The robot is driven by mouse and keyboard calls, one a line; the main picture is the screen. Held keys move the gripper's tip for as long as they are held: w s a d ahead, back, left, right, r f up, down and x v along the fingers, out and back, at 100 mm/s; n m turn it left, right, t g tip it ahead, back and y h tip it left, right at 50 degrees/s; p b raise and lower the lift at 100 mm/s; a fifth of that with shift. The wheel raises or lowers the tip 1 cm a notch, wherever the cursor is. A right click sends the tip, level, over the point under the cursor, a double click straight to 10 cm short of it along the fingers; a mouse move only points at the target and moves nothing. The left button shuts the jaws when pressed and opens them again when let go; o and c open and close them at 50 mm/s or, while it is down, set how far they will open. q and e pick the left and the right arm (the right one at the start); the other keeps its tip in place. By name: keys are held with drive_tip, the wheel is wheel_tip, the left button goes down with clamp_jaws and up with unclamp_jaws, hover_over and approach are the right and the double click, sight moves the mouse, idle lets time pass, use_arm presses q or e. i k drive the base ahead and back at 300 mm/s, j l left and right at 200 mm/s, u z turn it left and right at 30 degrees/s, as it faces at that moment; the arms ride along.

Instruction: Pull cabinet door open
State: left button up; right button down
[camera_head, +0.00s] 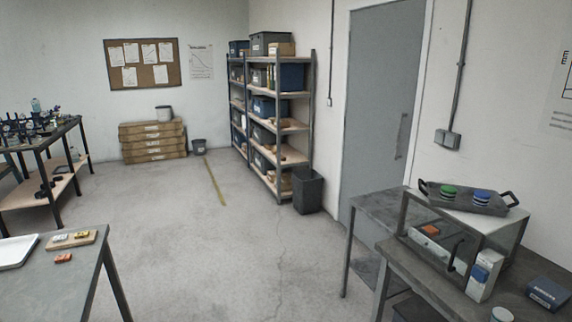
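A small cabinet (488,224) with clear sides, a dark frame and a pale top stands on the grey table at the lower right. A dark curved handle (457,255) is on its front. The door looks shut, but the clear panel makes this hard to tell. Inside, I see a pale item and an orange item (430,229). A grey tray (462,205) with dark handles rests on top and holds a green stack and a blue stack. Neither of my grippers is in view.
A white and blue box (484,276) stands close to the cabinet's front, near the handle. A dark blue box (547,292) and a round-topped container (502,314) are nearby. Another table (60,280) is at lower left. The floor between is clear.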

sight(480, 236)
drive_tip(key=i+l+z, duration=0.15)
drive_tip(key=z, duration=0.65)
